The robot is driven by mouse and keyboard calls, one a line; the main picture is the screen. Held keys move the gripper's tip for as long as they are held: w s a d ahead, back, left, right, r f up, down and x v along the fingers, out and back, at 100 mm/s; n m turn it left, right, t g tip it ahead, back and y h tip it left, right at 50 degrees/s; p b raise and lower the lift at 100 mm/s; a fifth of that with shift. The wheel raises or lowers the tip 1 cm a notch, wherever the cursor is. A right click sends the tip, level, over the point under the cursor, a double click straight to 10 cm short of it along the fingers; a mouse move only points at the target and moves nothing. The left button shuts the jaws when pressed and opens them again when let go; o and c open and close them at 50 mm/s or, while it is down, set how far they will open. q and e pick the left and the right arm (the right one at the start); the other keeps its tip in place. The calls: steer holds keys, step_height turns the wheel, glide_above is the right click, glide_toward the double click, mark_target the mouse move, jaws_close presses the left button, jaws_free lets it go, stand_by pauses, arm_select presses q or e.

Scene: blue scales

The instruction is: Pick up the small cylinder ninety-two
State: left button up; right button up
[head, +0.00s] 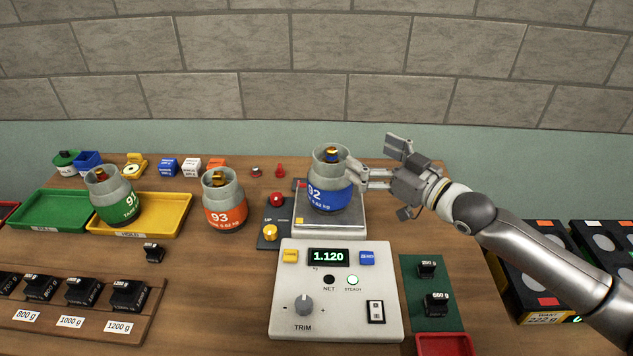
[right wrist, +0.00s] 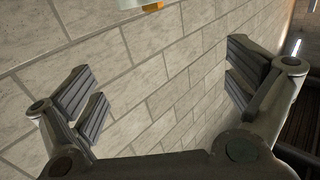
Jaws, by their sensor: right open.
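The small cylinder 92 (head: 331,190), grey with a blue band and a dark-and-yellow top, stands upright on the scale's grey plate (head: 352,224). My right gripper (head: 381,160) is open just right of its upper part. One finger reaches close to the cylinder's side; I cannot tell whether it touches. In the right wrist view the fingers (right wrist: 165,92) are wide apart with only brick wall between them. My left gripper is not in view.
Orange cylinder 93 (head: 224,214) and green cylinder 91 (head: 113,207) stand to the left, 91 in the yellow tray (head: 165,227). The scale console (head: 337,272) reads 1.120. Black weights (head: 127,296) fill a front-left rack. Black boxes (head: 535,270) stand at right.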

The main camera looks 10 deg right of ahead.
steer(key=b, duration=0.4)
glide_toward(335, 158)
steer(key=r, duration=0.1)
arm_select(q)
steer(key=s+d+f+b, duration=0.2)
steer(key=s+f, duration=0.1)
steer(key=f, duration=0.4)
arm_select(e)
steer(key=w, duration=0.1)
steer(key=w+a+f+p, duration=0.1)
steer(key=w, duration=0.1)
steer(key=w+a, duration=0.1)
steer(key=shift+w+a+f+p, duration=0.15)
steer(key=shift+w+a+p, duration=0.1)
steer(key=shift+w+p, duration=0.1)
steer(key=shift+w+a, duration=0.25)
steer(key=shift+w, duration=0.15)
steer(key=shift+w+a, duration=0.1)
steer(key=shift+w, duration=0.1)
steer(key=p+x, duration=0.2)
steer(key=x, duration=0.2)
steer(key=shift+w+a, duration=0.15)
steer(key=shift+w, duration=0.2)
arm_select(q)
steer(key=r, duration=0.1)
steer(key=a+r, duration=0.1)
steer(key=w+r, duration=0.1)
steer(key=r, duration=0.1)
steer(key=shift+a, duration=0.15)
